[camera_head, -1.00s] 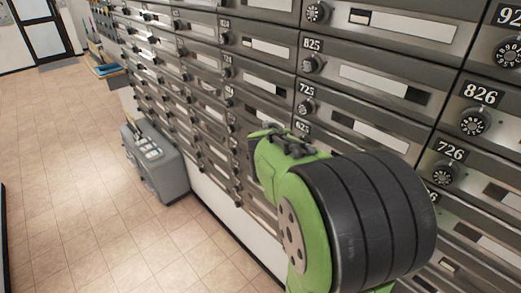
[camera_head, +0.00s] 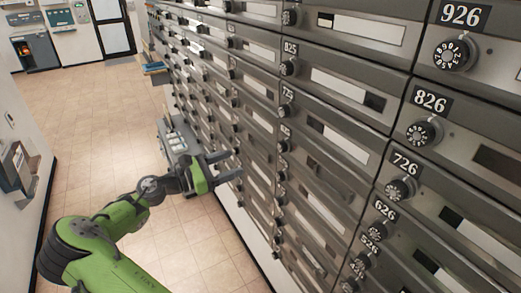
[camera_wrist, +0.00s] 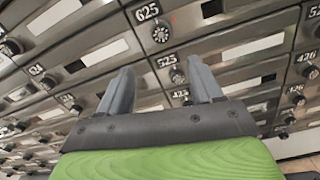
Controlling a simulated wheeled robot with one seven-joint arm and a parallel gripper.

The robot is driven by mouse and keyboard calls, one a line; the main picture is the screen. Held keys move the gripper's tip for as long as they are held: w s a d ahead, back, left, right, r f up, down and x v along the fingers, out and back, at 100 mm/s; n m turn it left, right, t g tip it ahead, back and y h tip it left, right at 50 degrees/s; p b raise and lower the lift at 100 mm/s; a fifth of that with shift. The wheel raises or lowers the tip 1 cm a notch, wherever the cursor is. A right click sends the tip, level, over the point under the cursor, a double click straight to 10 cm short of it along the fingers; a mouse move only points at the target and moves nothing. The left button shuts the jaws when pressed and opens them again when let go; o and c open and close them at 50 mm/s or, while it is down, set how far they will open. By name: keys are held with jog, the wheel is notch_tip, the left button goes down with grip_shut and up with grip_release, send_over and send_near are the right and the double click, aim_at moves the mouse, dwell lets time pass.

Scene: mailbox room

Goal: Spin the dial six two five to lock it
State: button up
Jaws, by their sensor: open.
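The 625 dial is a small round black dial with pale markings beside its number plate. It shows in the wrist view (camera_wrist: 161,33), above and between my fingers, and in the head view (camera_head: 283,146), small and side-on. My gripper (camera_head: 231,166) is open and empty, to the left of the 625 dial and apart from it. In the wrist view my gripper (camera_wrist: 161,70) has its two grey fingers spread, with the 525 dial (camera_wrist: 177,76) seen in the gap between them. The dial's exact setting is too small to read.
Rows of metal mailboxes fill the right side, with similar dials such as 725 (camera_head: 285,111) and 626 (camera_head: 376,231) close by. The tiled floor at left is open.

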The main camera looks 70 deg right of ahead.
aim_at(280, 147)
jog(key=x, duration=1.5)
jog(key=shift+s+d, duration=0.2)
jog(key=shift+s, duration=0.1)
jog(key=c, duration=1.1)
jog(key=shift+o, duration=0.2)
